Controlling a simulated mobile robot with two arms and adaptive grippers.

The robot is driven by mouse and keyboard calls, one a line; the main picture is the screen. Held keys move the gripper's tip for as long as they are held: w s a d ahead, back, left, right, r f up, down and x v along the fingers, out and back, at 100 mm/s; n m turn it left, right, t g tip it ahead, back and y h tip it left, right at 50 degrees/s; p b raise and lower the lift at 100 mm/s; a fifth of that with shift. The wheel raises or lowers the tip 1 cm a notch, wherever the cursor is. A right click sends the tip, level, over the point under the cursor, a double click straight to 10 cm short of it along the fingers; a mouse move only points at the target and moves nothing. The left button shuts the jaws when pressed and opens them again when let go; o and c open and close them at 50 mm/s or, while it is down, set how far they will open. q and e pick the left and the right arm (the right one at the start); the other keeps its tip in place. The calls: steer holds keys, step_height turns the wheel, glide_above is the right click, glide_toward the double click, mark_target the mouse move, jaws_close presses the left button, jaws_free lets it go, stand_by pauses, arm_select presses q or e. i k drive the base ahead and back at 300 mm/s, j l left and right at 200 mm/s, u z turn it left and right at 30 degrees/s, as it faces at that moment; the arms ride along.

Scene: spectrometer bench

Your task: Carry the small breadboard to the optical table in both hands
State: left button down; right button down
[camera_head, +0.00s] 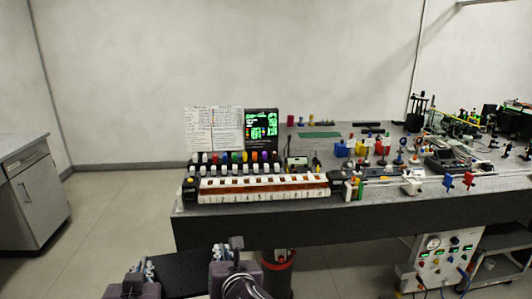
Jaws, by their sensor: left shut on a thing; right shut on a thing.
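The small breadboard (182,273) is a dark flat plate at the bottom of the head view, in front of the optical table (360,219). My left gripper (140,275) is shut on its left side. My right gripper (229,252) is shut on its right side, partly hidden by its own wrist and cables. The plate's near part runs out of the picture. The optical table is a thick dark slab with a grey top. The breadboard shows lower in the picture than the table's front left corner; the gap between them is hard to judge.
A rack of white-capped vials (262,188) fills the table's front left. A screen (261,128) and paper sheets (213,128) stand behind it. Coloured optics crowd the middle and right. A grey cabinet (40,185) stands left, with open floor (110,225) between.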

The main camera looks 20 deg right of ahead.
mark_target(511, 168)
steer(key=l+z, duration=0.1)
steer(key=z, duration=0.35)
steer(key=l+z, duration=0.1)
steer(key=z, duration=0.75)
steer(key=i+l+z, duration=0.1)
steer(key=z, duration=0.75)
steer(key=i+l+z, duration=0.2)
steer(key=i+z, duration=0.25)
steer(key=i+l+z, duration=0.15)
steer(key=z, duration=0.3)
steer(key=i, duration=2.1)
steer(key=i+u, duration=0.15)
steer(key=i, duration=0.35)
steer(key=i+l+u, duration=0.1)
steer(key=i, duration=0.35)
steer(key=i+u, duration=0.45)
steer(key=i+l+u, duration=0.2)
steer(key=i+u, duration=0.2)
steer(key=i, duration=0.15)
steer(key=i+u, duration=0.15)
steer(key=u, duration=0.2)
steer(key=i+l+u, duration=0.1)
steer(key=u, duration=0.3)
steer(key=i+l+u, duration=0.15)
steer(key=u, duration=0.2)
